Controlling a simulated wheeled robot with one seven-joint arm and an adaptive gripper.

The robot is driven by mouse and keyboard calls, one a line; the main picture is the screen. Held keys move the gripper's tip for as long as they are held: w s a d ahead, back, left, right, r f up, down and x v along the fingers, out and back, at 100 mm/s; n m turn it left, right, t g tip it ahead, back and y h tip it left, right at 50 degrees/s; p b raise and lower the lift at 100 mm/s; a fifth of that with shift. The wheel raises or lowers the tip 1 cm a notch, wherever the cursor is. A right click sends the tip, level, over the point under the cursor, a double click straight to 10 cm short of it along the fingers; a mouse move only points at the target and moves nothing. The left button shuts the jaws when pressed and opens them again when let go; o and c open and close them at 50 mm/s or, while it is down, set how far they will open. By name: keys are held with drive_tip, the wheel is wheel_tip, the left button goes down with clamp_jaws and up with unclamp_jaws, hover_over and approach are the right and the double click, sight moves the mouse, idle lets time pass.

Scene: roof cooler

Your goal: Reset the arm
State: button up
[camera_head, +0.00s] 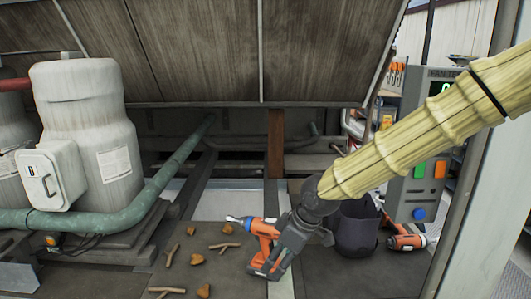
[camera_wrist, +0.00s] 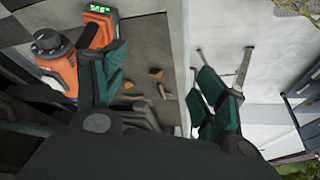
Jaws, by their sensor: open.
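My gripper (camera_head: 287,245) hangs low over the dark mat in the head view, in front of an orange and grey cordless drill (camera_head: 262,230) and hiding part of it. In the wrist view my gripper (camera_wrist: 160,88) is open, its two green-padded fingers wide apart with nothing between them. The drill (camera_wrist: 62,72) shows there beside and behind the left finger, outside the jaws, a green display lit on its orange base. I cannot tell whether finger and drill touch. My arm, in a ribbed yellow sleeve, comes down from the upper right.
Several twigs and brown leaves (camera_head: 197,260) lie on the mat (camera_head: 215,238) left of the drill. A dark bucket (camera_head: 357,235) and a second orange tool (camera_head: 405,241) are to the right. A grey control box (camera_head: 408,195), green pipe (camera_head: 165,180) and pale tank (camera_head: 90,120) flank the space.

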drive_tip(key=s+d+f+m+g, duration=0.1)
drive_tip(key=s+f+m, duration=0.1)
drive_tip(key=s+f, duration=0.5)
drive_tip(key=s+d+f+m, duration=0.2)
drive_tip(key=f+m, duration=0.1)
drive_tip(key=f, duration=0.9)
drive_tip(key=s+d+f+m+g, duration=0.1)
drive_tip(key=s+f+m, duration=0.1)
drive_tip(key=s+f, duration=0.5)
drive_tip(key=s+d+f+m+h+b, duration=0.1)
drive_tip(key=s+d+f+m+h, duration=0.2)
drive_tip(key=s+d+f, duration=1.1)
drive_tip(key=s+f+m, duration=0.3)
drive_tip(key=s, duration=0.1)
drive_tip(key=shift+s+d+f+h, duration=0.2)
drive_tip(key=shift+f+h, duration=0.1)
drive_tip(key=shift+h, duration=0.1)
